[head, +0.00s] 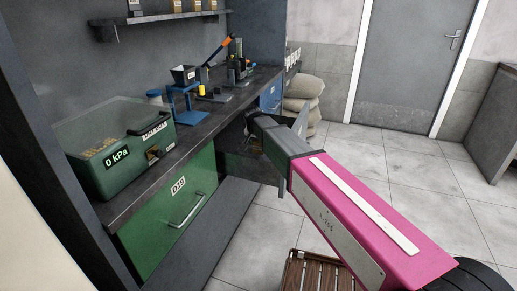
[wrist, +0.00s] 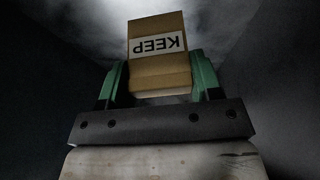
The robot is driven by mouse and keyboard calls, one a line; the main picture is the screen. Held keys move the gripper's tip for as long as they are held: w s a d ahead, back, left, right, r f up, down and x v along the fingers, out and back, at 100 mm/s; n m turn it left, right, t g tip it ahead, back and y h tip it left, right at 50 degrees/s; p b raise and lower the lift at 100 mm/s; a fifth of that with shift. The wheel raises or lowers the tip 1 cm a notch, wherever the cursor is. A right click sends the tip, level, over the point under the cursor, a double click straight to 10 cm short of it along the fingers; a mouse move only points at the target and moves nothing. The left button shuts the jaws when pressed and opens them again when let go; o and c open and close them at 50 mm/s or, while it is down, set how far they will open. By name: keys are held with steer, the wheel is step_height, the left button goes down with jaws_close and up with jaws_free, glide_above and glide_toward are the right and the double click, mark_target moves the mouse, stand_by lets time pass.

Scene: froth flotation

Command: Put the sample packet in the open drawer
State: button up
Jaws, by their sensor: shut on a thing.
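My gripper (wrist: 160,82) has green fingers and is shut on the sample packet (wrist: 158,65), a tan packet with a white label reading KEEP, upside down in the wrist view. Dark walls stand on both sides of it there, with a pale grey surface beyond. In the head view my pink arm reaches to the bench front, its dark end by the counter edge; the fingers and packet are hidden there. A dark green panel (head: 246,166) juts out below the counter under my arm, seemingly part of the open drawer; its inside is mostly hidden.
A closed green drawer marked D10 (head: 178,195) is on the left. Sacks (head: 303,92) lie beyond my arm. A slatted wooden crate (head: 308,272) is on the floor. The tiled floor at right is clear.

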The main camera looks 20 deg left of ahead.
mark_target(257, 144)
steer(key=shift+f, duration=1.55)
steer(key=shift+f, duration=0.1)
steer(key=o, duration=1)
steer(key=v, duration=1.2)
